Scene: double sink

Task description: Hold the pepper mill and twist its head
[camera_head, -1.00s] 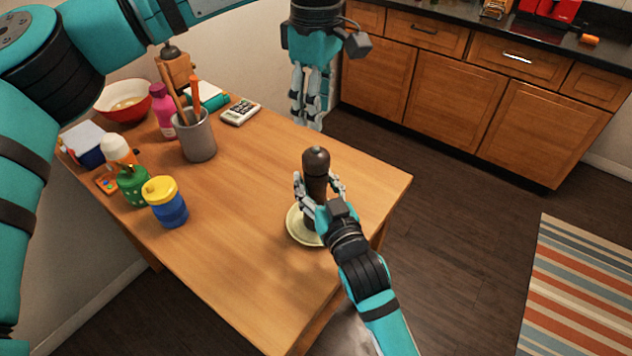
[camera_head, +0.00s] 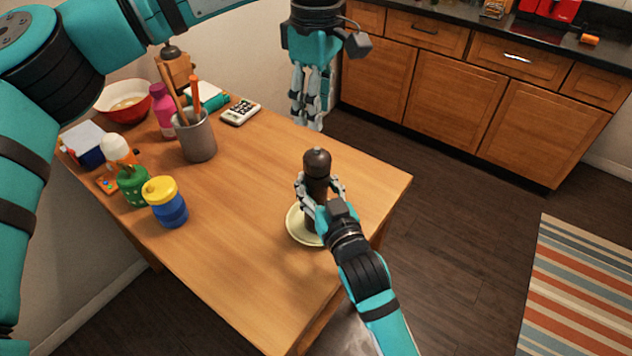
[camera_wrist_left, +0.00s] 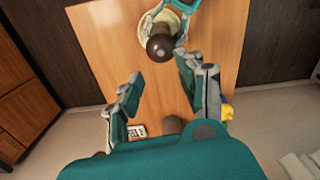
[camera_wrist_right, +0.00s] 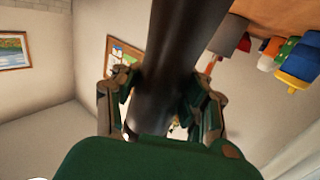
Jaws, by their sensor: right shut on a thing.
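The dark brown pepper mill (camera_head: 317,166) stands upright at the plate near the table's right edge, its round head uppermost. My right gripper (camera_head: 320,193) is shut on the mill's body below the head. The mill (camera_wrist_right: 166,80) fills the middle of the right wrist view between the fingers. My left gripper (camera_head: 308,122) hangs above and behind the mill, pointing down, empty. In the left wrist view its fingers (camera_wrist_left: 160,88) are spread apart, and the mill's head (camera_wrist_left: 160,47) lies beyond them. The mill's base is partly hidden by my right gripper.
A pale plate (camera_head: 295,226) lies under the mill. A grey utensil cup (camera_head: 198,140), a blue jar with yellow lid (camera_head: 168,208), a green container (camera_head: 133,186), a calculator (camera_head: 240,112) and a red bowl (camera_head: 122,103) stand on the left. The table's middle (camera_head: 235,205) is clear.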

